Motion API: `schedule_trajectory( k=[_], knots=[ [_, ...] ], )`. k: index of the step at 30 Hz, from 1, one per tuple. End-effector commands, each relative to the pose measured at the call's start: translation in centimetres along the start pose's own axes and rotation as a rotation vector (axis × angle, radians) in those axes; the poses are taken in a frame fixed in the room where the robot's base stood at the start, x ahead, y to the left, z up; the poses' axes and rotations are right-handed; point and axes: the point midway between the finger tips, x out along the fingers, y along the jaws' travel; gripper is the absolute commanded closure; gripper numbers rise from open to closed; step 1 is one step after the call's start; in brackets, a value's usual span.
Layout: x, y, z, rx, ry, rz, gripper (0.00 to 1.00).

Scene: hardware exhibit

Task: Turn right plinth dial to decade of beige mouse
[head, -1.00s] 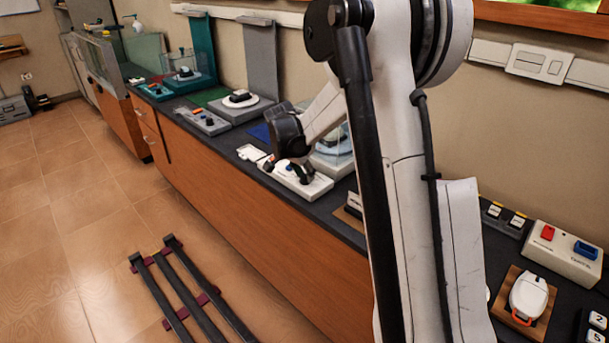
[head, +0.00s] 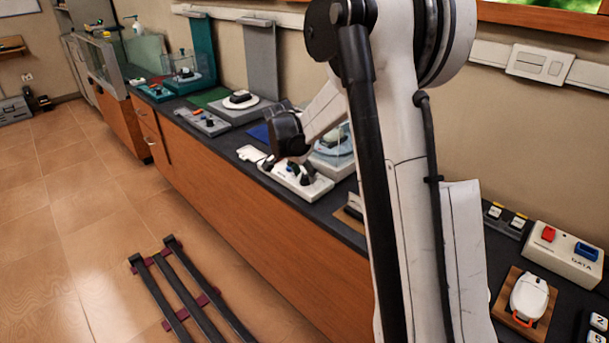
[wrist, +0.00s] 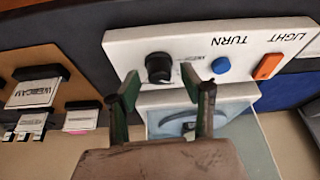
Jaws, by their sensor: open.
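The white control panel (wrist: 190,46) fills the upper middle of the wrist view, marked TURN and LIGHT, upside down. It bears a black dial (wrist: 158,67), a blue button (wrist: 221,65) and an orange switch (wrist: 267,66). My gripper (wrist: 168,88) is open and empty, its green-and-black fingers spread, with the dial just beyond and between the tips. The dial's small label is unreadable. In the head view my gripper (head: 292,160) hangs over the white panel (head: 312,189) on the counter. I cannot pick out a beige mouse with certainty.
A wooden board with a WEBCAM label (wrist: 32,92) lies to the left. In the head view, a white mouse (head: 528,296) sits on a board at right. Other exhibits line the dark counter.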

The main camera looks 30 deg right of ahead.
Motion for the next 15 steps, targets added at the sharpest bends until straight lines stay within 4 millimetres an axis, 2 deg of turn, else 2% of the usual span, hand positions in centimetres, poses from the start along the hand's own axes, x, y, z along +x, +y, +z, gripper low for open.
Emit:
schedule_trajectory(
  k=[15],
  knots=[
    [-9.2,0.0,0.0,0.000,0.000,0.000,0.58]
  ],
)
